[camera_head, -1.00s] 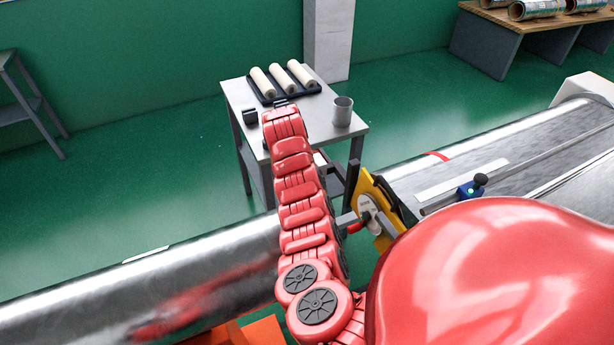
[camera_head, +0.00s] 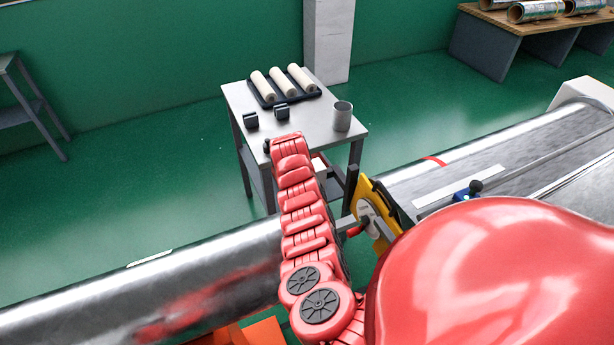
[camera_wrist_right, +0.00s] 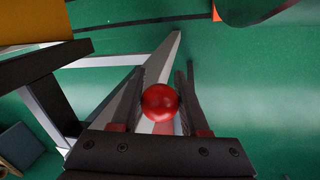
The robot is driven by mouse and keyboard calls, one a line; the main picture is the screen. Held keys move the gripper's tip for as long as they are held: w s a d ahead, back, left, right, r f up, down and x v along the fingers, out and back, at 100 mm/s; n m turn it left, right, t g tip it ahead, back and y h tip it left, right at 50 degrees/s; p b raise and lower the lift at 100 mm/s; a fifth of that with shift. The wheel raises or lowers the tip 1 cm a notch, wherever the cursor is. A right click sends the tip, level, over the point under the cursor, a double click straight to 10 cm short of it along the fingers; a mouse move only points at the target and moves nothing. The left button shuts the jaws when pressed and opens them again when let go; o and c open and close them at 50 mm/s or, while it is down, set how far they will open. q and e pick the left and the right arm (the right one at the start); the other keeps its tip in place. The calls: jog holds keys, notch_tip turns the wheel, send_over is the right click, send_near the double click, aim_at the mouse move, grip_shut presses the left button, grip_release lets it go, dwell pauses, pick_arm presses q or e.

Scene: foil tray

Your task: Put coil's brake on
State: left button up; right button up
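A glossy red ball knob (camera_wrist_right: 160,102) is in the right wrist view, midway between the two dark fingers of my right gripper (camera_wrist_right: 163,85). The fingers flank it closely, and I cannot tell whether they touch it. In the head view a yellow plate (camera_head: 382,204) with a pale disc and a red handle (camera_head: 357,228) stands beside the large metal roll (camera_head: 180,262). My red arm reaches up the middle of the head view. No gripper shows clearly there, and my left gripper is not seen.
A grey table (camera_head: 312,128) behind the roll holds a black tray with pale rolls (camera_head: 285,84), two small black blocks and a grey cup (camera_head: 342,116). A wooden bench (camera_head: 520,30) stands at the far right.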

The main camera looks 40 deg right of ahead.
grip_shut()
dwell(1.0)
